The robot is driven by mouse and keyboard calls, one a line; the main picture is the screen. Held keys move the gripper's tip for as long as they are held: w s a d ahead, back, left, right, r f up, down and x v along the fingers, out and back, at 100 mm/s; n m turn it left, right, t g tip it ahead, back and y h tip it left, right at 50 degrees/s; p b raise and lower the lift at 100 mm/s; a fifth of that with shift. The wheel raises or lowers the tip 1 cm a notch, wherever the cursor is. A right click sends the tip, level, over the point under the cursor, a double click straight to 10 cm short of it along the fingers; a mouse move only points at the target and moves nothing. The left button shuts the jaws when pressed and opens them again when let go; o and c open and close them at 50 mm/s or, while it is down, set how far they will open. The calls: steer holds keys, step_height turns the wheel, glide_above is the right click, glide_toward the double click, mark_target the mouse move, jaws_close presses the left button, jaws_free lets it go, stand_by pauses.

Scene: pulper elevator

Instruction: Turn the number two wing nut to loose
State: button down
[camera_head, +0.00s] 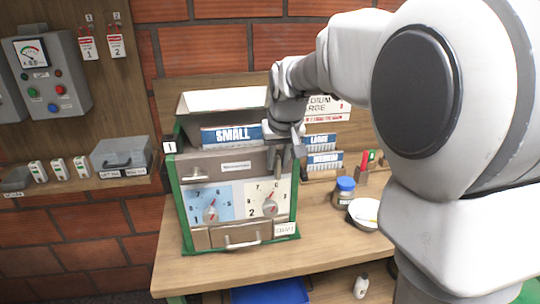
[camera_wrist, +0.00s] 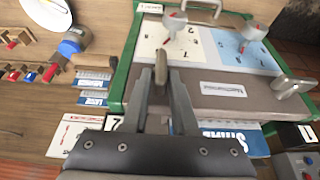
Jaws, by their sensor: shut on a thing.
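The green-framed machine (camera_head: 185,215) stands on the wooden bench with a grey-brown top panel. The right-hand wing nut (camera_wrist: 160,64) sits on this panel, on the side away from the plate marked 1, so it is the number two nut. My gripper (camera_wrist: 160,84) is shut on it, with one finger on each side. In the head view my gripper (camera_head: 290,150) reaches down from above and partly hides this nut. The other wing nut (camera_head: 196,174) is at the panel's left end; it also shows in the wrist view (camera_wrist: 294,87), free of my gripper.
Two dials (camera_head: 210,214) (camera_head: 269,207) with red pointers are on the machine's front. A SMALL sign (camera_head: 230,134) stands behind the panel, below a white hopper (camera_head: 225,100). A blue-lidded jar (camera_head: 344,188) and a bowl (camera_head: 364,212) stand to the right. A control box (camera_head: 50,75) hangs left.

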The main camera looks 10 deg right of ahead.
steer(key=shift+a, duration=0.1)
steer(key=n+h+b, duration=0.1)
steer(key=h+b, duration=0.2)
steer(key=h, duration=0.1)
steer(key=a+f+n+t+h+b, duration=0.1)
steer(key=h+b, duration=0.3)
steer(key=a+f+n+h+b, duration=0.1)
steer(key=h+b, duration=0.2)
steer(key=h, duration=0.2)
steer(key=shift+f+n+t+h+b, duration=0.2)
steer(key=shift+n+t+h+b, duration=0.45)
steer(key=shift+h+b, duration=0.95)
steer(key=c, duration=0.7)
jaws_free()
